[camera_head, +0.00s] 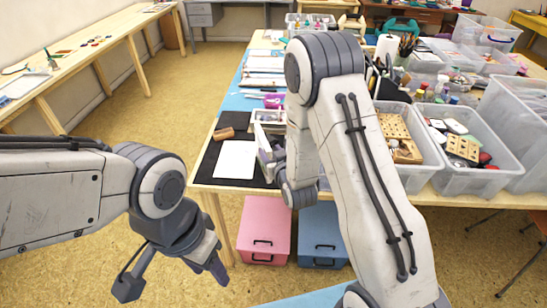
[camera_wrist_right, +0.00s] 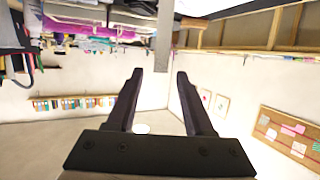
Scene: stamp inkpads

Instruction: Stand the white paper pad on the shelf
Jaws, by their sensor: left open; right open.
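The white paper pad (camera_head: 236,160) lies flat on a black mat (camera_head: 205,164) near the front left corner of the work table. My left gripper (camera_head: 172,279) is open and empty, low in front of the table and apart from the pad. My right gripper (camera_head: 268,155) is just right of the pad, partly hidden behind my right arm; I cannot tell whether it touches anything there. In the right wrist view its jaws (camera_wrist_right: 160,76) are open with nothing between them. That view looks upside down. I cannot pick out the shelf for certain.
A brown block (camera_head: 223,134) lies behind the pad. Clear bins (camera_head: 470,172) of wooden pieces and supplies fill the table's right side. Pink (camera_head: 264,222) and blue (camera_head: 318,232) drawer boxes stand under the table. The floor (camera_head: 140,100) to the left is open.

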